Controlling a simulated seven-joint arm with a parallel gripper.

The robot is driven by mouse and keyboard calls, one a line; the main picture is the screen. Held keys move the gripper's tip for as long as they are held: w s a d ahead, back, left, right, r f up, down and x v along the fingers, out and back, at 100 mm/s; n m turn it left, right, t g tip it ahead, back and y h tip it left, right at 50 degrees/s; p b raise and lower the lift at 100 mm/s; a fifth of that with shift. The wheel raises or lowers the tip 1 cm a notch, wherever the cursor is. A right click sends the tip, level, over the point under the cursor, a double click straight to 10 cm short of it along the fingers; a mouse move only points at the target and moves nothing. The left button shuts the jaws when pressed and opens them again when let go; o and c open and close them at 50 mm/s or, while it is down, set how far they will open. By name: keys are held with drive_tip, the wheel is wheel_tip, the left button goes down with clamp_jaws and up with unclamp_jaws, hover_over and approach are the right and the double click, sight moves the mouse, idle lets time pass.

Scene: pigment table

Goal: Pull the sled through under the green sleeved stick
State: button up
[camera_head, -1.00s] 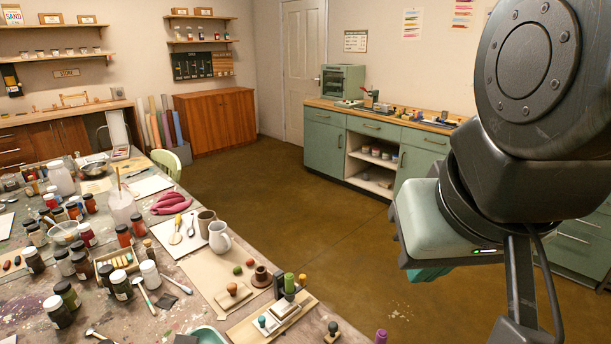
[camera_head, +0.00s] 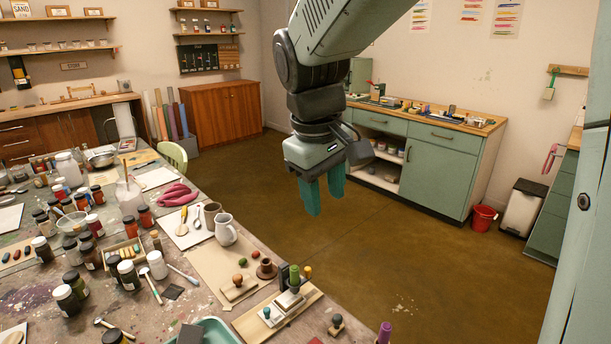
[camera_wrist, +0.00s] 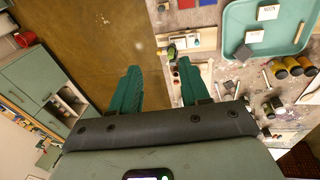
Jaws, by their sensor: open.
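My gripper (camera_head: 325,203) hangs over the floor, behind and to the right of the table's edge, pointing down. Its two teal fingers are apart with nothing between them; they also show in the wrist view (camera_wrist: 158,70). On the table's right edge lies a narrow wooden board (camera_head: 277,319). A green sleeved stick (camera_head: 294,275) stands at a dark upright piece at its far end. A small pale block, which looks like the sled (camera_head: 289,299), sits just below the stick. A teal knob (camera_head: 266,312) is beside it. Whether the sled lies under the stick I cannot tell.
A stamp with a dark knob (camera_head: 336,324) and a purple-topped piece (camera_head: 384,333) are near the table's front right. Jars crowd the left.

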drive_tip(key=w+a+f+n+g+h, duration=0.1)
drive_tip(key=w+a+f+n, duration=0.4)
drive_tip(key=a+f, duration=0.45)
drive_tip(key=n+g+h, duration=0.1)
drive_tip(key=n+h, duration=0.1)
drive_tip(key=n, duration=0.2)
approach(266, 309)
drive_tip(key=x, duration=0.8)
clamp_jaws()
